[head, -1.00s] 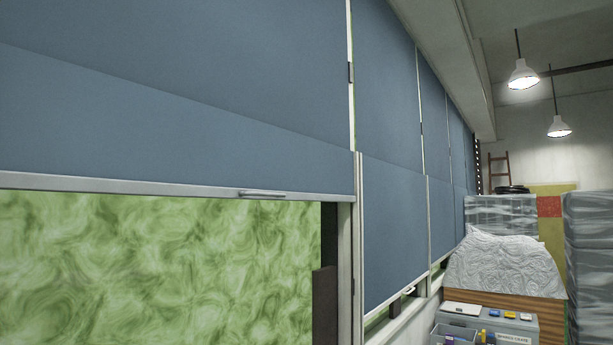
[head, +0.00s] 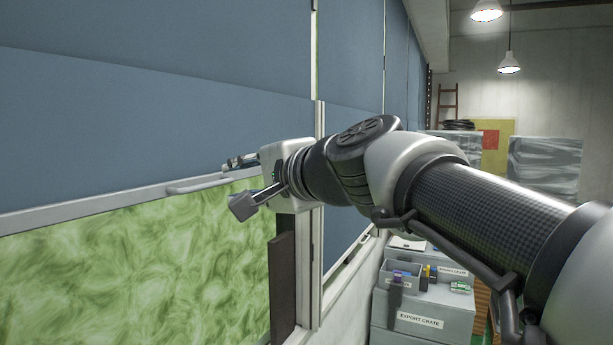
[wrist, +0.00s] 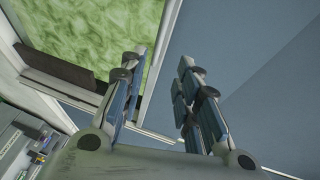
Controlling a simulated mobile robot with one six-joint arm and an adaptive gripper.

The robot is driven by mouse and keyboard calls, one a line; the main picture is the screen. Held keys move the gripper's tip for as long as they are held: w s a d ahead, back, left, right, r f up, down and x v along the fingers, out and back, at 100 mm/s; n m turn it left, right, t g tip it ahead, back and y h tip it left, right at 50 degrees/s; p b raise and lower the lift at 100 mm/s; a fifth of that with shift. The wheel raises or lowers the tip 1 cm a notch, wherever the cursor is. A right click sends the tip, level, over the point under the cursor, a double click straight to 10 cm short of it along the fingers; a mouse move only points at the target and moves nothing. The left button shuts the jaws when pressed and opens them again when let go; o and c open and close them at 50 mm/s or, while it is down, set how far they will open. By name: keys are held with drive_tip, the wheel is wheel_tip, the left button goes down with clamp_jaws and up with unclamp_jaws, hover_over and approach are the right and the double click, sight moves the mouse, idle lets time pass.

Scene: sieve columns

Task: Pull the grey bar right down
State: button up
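The grey bar (head: 100,206) is the pale rail along the bottom edge of a blue blind (head: 130,130), with a slim handle (head: 200,184) on it. Green swirled glass shows below it. The bar also shows in the wrist view (wrist: 160,55), running between the fingers as seen there. My gripper (head: 243,182) is open, one finger above the handle's level and one below, close to its right end. I see no contact, and cannot tell the exact gap. The right end of the bar is hidden behind my gripper.
A dark upright block (head: 283,285) stands at the window's right edge beside a white frame post (head: 318,220). Grey crates (head: 420,318) with small items stand below my arm. More blue blinds (head: 355,135) line the wall to the right.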

sight(214, 184)
drive_tip(key=p+x, duration=0.3)
drive_tip(key=x, duration=1)
drive_tip(key=shift+w, duration=0.15)
drive_tip(key=shift+c, duration=0.5)
drive_tip(key=shift+d, duration=0.1)
clamp_jaws()
